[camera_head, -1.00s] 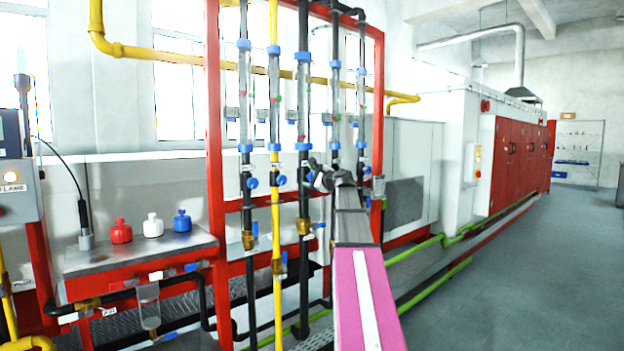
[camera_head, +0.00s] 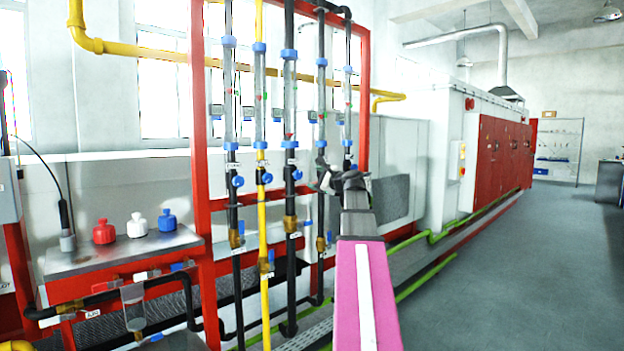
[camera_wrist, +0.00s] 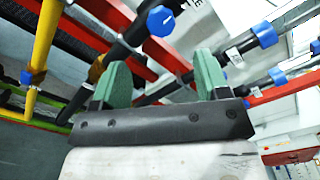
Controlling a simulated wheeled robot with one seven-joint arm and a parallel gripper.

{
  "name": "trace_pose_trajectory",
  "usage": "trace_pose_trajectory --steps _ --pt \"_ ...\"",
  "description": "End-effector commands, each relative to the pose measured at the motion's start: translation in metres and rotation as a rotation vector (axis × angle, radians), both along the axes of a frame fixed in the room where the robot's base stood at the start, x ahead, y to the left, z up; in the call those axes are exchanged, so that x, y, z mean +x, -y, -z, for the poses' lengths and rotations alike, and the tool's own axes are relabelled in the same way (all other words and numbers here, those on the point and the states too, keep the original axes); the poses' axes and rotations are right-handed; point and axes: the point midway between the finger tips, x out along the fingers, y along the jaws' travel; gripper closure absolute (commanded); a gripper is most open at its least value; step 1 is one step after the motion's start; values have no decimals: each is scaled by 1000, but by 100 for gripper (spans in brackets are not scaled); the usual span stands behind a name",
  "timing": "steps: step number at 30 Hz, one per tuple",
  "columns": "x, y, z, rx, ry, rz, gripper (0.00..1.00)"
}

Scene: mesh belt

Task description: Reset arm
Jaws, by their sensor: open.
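My arm (camera_head: 365,290), with a pink link and a grey forearm, reaches forward from the bottom of the head view. My gripper (camera_head: 325,178) is at its far end, in front of the pipe rack, and looks small there. In the wrist view my gripper (camera_wrist: 160,82) shows two green fingers set wide apart, with nothing between them. Black pipes with blue valve knobs (camera_wrist: 160,20) and a yellow pipe (camera_wrist: 42,50) lie beyond the fingers. Whether the gripper touches a pipe cannot be told from the head view.
A red frame (camera_head: 200,150) holds several vertical pipes with blue fittings. Red (camera_head: 104,231), white (camera_head: 136,226) and blue (camera_head: 167,220) bottles stand on a metal-topped bench (camera_head: 120,256) at left. A long red-doored machine (camera_head: 495,155) stands behind. The grey floor (camera_head: 530,260) at right is clear.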

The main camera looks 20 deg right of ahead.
Motion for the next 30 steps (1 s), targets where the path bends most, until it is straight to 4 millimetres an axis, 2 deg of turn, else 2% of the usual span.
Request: trace_pose_trajectory --steps 14,17,20,23,25,30 --pt "-1 0 0 0 -1 -1 31" --pt "1 -5 10 -19 -11 -7 31" --pt "4 -21 39 -83 -48 -26 31" --pt "8 -46 89 -197 -107 -64 31" --pt "8 -67 130 -294 -154 -103 31" --pt "-1 -116 224 -533 -257 -221 31"
